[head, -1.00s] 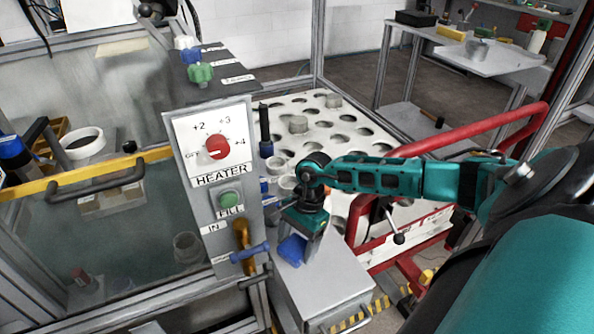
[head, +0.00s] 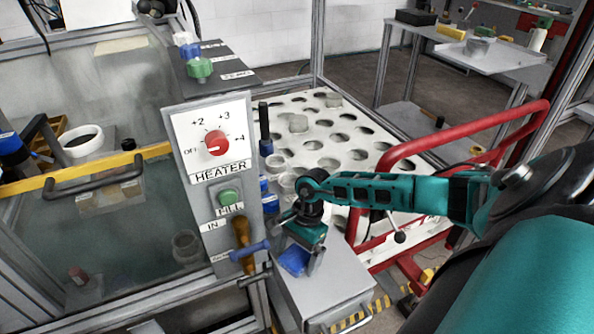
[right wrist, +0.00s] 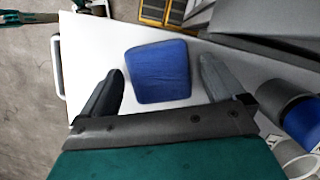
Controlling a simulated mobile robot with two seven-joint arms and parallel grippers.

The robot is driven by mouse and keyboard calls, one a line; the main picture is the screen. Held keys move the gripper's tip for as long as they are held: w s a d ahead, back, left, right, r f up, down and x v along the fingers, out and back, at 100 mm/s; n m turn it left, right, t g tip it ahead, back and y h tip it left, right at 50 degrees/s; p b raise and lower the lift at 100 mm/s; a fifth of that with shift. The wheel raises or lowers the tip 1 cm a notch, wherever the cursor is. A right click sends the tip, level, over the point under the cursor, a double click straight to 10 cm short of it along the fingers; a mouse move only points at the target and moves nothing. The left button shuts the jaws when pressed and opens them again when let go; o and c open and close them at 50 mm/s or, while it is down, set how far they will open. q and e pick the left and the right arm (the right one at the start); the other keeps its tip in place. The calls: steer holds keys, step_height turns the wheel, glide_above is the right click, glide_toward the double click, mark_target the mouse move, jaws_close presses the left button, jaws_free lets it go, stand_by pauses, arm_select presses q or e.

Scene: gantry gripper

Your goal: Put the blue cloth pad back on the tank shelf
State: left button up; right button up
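The blue cloth pad (head: 294,260) lies on the light grey top of a box-like shelf (head: 322,277) beside the heater panel. In the right wrist view the pad (right wrist: 159,71) lies flat on the white surface, between and ahead of the fingertips. My right gripper (head: 300,252) is over the pad. Its two fingers (right wrist: 162,80) are spread wide, one on each side of the pad, with gaps to both, so it is open and empty.
The heater panel (head: 212,145) with red knob, green button and valve handles (head: 243,250) stands just left of the pad. A perforated white plate (head: 325,135) lies behind. A red rail (head: 450,140) is at the right. Blue-capped containers (right wrist: 302,117) are near the gripper's right finger.

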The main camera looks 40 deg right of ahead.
steer(key=shift+r, duration=0.1)
steer(key=shift+d+r, duration=0.1)
steer(key=shift+r, duration=0.1)
steer(key=p+v, duration=0.1)
steer(key=v, duration=1)
steer(key=shift+r, duration=0.3)
